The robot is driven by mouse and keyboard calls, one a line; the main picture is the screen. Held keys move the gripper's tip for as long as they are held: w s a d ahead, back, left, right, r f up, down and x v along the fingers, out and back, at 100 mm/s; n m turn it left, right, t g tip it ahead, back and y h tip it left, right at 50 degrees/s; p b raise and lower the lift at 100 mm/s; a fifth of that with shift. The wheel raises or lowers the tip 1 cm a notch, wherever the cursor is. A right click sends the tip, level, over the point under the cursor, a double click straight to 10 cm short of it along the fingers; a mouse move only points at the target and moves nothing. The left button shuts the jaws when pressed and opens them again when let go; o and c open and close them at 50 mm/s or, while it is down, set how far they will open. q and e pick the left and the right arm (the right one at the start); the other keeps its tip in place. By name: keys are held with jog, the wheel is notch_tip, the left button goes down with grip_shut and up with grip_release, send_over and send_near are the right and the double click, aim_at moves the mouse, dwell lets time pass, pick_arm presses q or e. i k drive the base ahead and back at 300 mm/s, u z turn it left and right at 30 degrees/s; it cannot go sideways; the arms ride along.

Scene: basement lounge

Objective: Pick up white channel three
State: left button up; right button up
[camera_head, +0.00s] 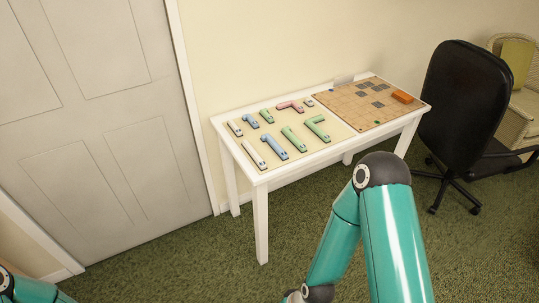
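Small white channel pieces lie on the cream left part of a white table: one at the back left (235,128), one at the front left (254,154), and a short pale one at the back right (309,101). I cannot tell which is number three; no markings are readable. Both my grippers are out of view. Only links of my arms show, the left at the bottom left corner and the right in front of the table.
Blue (273,147), green (293,139) and pink (288,106) pieces lie among the white ones. A brown gridded board (350,110) with grey squares and an orange block (402,97) fills the table's right part. A black chair (465,90) stands right; a door (95,110) is left.

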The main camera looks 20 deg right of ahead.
aim_at(262, 165)
jog(key=z, duration=0.3)
jog(key=i, duration=1.05)
jog(key=u, duration=0.45)
